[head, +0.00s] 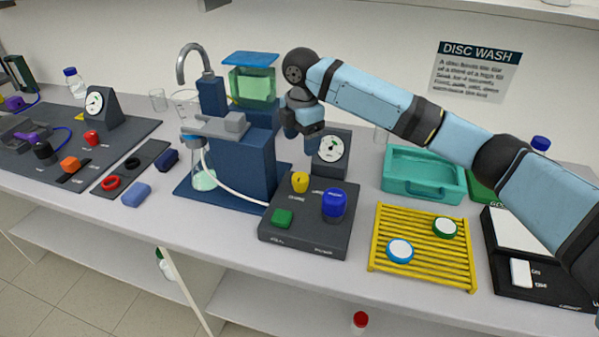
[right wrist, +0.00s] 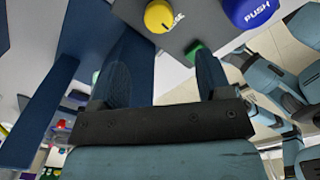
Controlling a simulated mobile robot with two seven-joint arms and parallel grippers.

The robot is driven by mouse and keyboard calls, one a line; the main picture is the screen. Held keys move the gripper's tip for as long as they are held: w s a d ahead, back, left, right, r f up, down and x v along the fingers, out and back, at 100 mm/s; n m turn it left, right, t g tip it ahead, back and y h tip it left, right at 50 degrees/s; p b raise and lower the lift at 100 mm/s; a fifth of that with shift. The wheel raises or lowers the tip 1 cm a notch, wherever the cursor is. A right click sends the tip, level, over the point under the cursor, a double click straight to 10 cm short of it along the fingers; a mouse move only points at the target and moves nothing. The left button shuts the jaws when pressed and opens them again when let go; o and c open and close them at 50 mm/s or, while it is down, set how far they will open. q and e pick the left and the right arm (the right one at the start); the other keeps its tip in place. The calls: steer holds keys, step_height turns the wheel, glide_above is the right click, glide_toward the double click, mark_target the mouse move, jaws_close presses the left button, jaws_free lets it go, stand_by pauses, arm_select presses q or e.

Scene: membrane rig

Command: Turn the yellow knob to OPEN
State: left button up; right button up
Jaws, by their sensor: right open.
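The yellow knob (head: 300,182) stands on the back left part of a dark control panel (head: 290,240). Small white lettering lies beside the knob, too blurred to read for certain. My right gripper (head: 303,132) hangs above and behind the knob, apart from it, in front of the gauge. In the right wrist view the knob (right wrist: 159,16) shows at the top, beyond and between the two open fingers (right wrist: 165,75), with nothing held. My left gripper is not in view.
A blue push button (head: 335,203) and a green square button (head: 282,218) share the panel. The dark blue rig (head: 246,165) with a flask and hose stands close on the left. A gauge (head: 330,150) stands behind. A yellow rack (head: 421,265) lies to the right.

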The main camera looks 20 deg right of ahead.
mark_target(301, 176)
step_height(301, 176, down, 10)
steer(key=shift+w+f, duration=0.1)
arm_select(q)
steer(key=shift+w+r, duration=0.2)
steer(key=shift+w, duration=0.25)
arm_select(e)
steer(key=shift+f, duration=0.65)
